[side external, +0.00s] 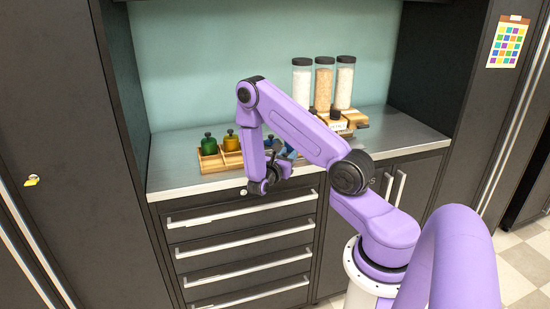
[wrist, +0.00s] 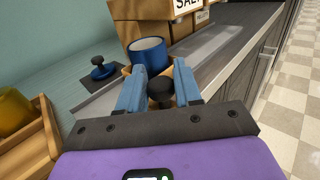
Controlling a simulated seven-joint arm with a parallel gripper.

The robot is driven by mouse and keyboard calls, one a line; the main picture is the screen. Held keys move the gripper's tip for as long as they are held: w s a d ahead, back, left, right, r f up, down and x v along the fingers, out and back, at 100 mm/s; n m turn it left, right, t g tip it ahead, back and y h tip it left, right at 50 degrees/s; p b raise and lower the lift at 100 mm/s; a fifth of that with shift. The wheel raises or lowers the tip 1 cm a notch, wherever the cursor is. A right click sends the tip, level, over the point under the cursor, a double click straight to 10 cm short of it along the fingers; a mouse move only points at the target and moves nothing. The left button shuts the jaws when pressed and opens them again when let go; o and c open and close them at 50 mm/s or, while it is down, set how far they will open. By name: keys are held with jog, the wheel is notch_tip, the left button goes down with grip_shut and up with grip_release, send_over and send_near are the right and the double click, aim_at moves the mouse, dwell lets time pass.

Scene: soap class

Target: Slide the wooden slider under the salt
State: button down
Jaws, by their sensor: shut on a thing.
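My gripper (wrist: 160,85) has its blue fingers on either side of a round black knob (wrist: 160,95) and is shut on it. A piece of wood (wrist: 126,70), which looks like the slider, shows beside the fingers under a blue cup (wrist: 148,50); how it joins the knob is hidden. The wooden block with the SALT label (wrist: 187,5) stands just beyond the cup. In the side view my gripper (side external: 268,178) is low at the counter's front edge, and my arm hides most of the slider.
Three clear jars with black lids (side external: 324,82) stand at the back of the counter. A wooden tray (wrist: 40,145) with green and yellow containers (side external: 231,141) is on the left. A blue lid with a black knob (wrist: 103,68) lies on a dark pad.

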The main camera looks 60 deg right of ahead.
jog(key=s+d, duration=0.5)
jog(key=c, duration=0.9)
grip_release()
jog(key=shift+c, duration=0.2)
jog(key=a, duration=1.7)
jog(key=shift+a, duration=0.2)
jog(key=shift+a, duration=2)
